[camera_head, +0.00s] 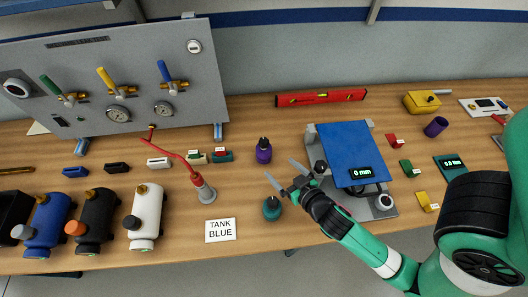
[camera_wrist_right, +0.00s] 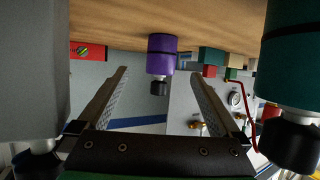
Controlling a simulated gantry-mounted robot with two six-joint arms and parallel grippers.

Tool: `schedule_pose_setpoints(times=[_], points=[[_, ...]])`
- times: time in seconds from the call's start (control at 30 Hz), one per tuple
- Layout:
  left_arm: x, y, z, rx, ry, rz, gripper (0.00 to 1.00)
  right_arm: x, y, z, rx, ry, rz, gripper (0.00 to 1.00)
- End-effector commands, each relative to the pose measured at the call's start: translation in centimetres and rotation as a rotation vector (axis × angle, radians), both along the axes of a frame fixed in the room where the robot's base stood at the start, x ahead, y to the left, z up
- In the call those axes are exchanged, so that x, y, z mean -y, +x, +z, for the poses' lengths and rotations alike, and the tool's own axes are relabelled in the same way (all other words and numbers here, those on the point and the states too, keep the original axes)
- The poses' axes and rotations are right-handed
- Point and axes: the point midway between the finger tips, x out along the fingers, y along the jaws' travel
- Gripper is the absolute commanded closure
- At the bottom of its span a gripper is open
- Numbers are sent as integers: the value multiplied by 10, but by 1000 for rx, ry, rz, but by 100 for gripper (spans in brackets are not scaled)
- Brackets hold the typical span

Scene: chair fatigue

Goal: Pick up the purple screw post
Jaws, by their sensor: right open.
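The purple screw post (camera_head: 263,150) stands upright on the wooden table, with a black knob on top. My right gripper (camera_head: 279,167) reaches in from the lower right with its jaws open and empty. Its fingertips are in front of the post and point toward it. In the right wrist view, whose picture is upside down, the post (camera_wrist_right: 162,52) appears beyond and between the two open fingers (camera_wrist_right: 160,74), apart from both. My left gripper is not in view.
A teal post (camera_head: 272,209) with a dark top stands close in front of my right gripper. A grey stand with a blue plate (camera_head: 345,150) is just right of it. A red level (camera_head: 320,97) lies behind. A grey gauge panel (camera_head: 130,85) stands at left.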

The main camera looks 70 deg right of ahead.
Motion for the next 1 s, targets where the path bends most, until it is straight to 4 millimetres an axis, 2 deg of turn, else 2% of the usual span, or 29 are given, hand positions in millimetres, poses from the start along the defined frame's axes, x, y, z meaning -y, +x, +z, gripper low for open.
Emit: schedule_pose_setpoints(times=[0.2,0.47,0.7,1.0], points=[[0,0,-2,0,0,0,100,23,30,-15,2,0,-3,0],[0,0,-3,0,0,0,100,29,40,-19,2,0,0,0],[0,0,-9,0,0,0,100,50,72,-31,4,0,-1,0],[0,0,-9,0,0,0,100,54,77,-32,0,-1,1,2]])
